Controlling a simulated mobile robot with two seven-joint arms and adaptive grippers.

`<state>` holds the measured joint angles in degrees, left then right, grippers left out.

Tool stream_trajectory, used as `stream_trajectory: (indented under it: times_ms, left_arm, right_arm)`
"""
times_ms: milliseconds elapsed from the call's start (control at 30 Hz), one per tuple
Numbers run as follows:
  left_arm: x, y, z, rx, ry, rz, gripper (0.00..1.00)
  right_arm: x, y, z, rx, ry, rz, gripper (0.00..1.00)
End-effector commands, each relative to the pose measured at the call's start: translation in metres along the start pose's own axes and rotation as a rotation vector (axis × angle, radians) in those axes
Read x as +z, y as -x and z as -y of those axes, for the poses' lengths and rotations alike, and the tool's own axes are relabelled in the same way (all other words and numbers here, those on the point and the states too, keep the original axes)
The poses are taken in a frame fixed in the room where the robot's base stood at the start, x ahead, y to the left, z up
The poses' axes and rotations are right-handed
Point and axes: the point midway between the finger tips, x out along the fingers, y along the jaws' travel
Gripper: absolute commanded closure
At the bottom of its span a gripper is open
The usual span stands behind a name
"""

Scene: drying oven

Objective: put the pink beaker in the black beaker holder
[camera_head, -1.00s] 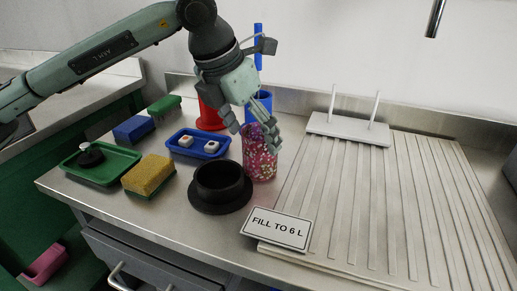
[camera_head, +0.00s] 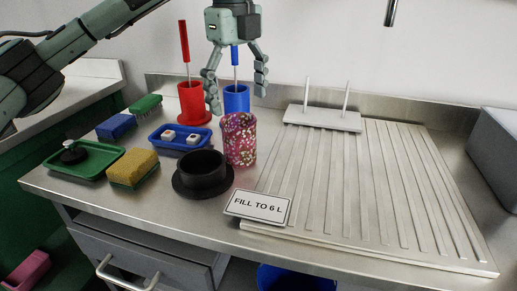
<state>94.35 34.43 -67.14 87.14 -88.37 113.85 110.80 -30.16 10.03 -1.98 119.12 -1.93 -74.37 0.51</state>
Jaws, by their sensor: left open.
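The pink beaker (camera_head: 239,140), speckled with light spots, stands upright on the steel counter. The black beaker holder (camera_head: 203,181) is a round, empty-looking cup on a wide base, just left of and nearer than the beaker. My left gripper (camera_head: 238,98) is open above and behind the beaker, with its fingers pointing down and spread, apart from the beaker. It partly covers the red and blue containers behind. My right gripper is not in view.
A blue tray (camera_head: 157,144) with small white items, a sponge (camera_head: 133,168) and a green tray (camera_head: 101,165) stand left of the holder. Red (camera_head: 188,101) and blue (camera_head: 237,99) containers stand behind. A sign (camera_head: 258,206) and a ribbed drainboard (camera_head: 350,185) lie right.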

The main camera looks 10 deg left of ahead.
Motion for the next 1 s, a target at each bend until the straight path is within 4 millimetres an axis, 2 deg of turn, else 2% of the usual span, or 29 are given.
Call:
stream_trajectory:
  times_ms: [133, 467, 767, 1000]
  left_arm:
    - [0.006, -0.004, 0.0, 0.033, 0.138, -0.003, 0.18]
    - [0.008, -0.034, -0.002, 0.034, 0.148, -0.003, 0.18]
    - [0.011, -0.075, -0.004, 0.034, 0.146, -0.003, 0.18]
    - [0.011, -0.078, -0.003, 0.031, 0.145, -0.002, 0.18]
  right_arm:
    - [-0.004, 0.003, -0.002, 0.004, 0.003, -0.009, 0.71]
    - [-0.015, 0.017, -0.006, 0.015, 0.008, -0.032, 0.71]
    - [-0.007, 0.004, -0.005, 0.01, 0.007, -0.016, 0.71]
    - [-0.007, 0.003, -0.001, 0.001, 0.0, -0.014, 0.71]
